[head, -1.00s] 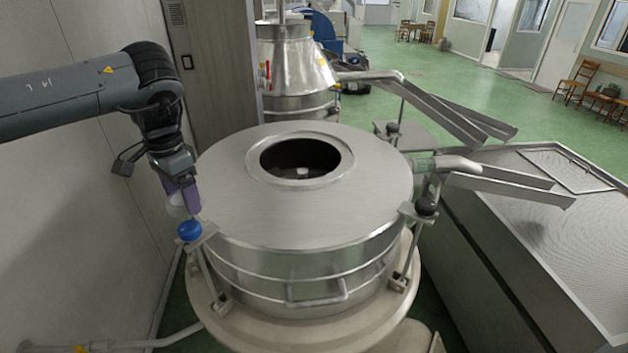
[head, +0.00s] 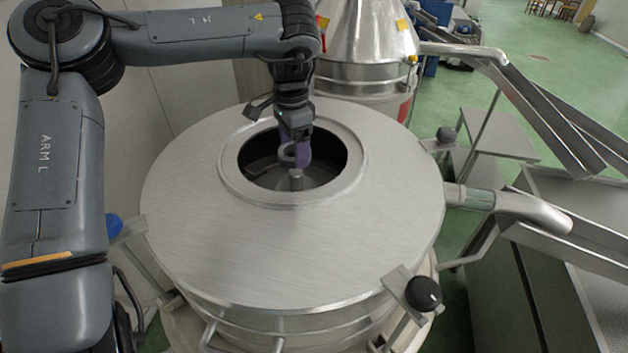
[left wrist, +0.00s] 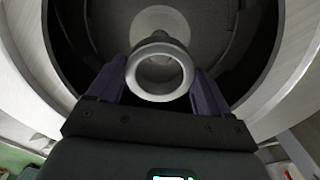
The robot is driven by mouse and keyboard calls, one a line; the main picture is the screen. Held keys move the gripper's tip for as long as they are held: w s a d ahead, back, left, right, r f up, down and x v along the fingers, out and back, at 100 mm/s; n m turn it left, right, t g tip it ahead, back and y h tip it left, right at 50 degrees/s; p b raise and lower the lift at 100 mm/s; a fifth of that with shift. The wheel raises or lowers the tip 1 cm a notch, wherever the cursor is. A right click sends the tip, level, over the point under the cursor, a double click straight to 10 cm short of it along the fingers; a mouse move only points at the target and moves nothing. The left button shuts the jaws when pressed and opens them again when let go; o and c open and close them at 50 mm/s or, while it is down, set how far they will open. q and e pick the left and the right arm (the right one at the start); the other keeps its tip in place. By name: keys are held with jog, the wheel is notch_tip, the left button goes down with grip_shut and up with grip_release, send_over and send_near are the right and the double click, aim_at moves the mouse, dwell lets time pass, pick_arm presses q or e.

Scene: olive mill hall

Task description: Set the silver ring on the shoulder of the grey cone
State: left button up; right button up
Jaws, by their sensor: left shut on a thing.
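My left gripper (head: 297,157), with purple fingers, points down into the round opening in the drum's lid. It is shut on the silver ring (head: 285,148). In the left wrist view the ring (left wrist: 160,97) sits between the two fingers, its hole facing the camera. Below it inside the opening, the grey cone (head: 297,174) shows as a small pale tip over a wider dark-grey body. In the left wrist view the cone (left wrist: 160,22) lies partly behind the ring. I cannot tell whether ring and cone touch. My right gripper is not in view.
The opening's raised metal rim (head: 228,183) encircles the gripper closely. The broad steel lid (head: 270,250) is otherwise clear. Clamps with a blue knob (head: 113,226) and black knobs (head: 423,293) stand around the drum. A pipe spout (head: 535,210) leaves its right side.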

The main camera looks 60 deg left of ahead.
aim_at(296, 171)
pick_arm(q)
notch_tip(296, 171, down, 6)
jog(key=shift+r+p, duration=0.1)
jog(key=shift+p, duration=0.55)
jog(key=shift+f+p, duration=0.55)
jog(key=shift+f, duration=1.25)
jog(key=shift+w+f, duration=0.1)
jog(key=shift+f, duration=0.15)
jog(key=shift+f, duration=0.2)
jog(key=o, duration=1.2)
jog(key=shift+r, duration=0.1)
jog(key=shift+c, duration=0.2)
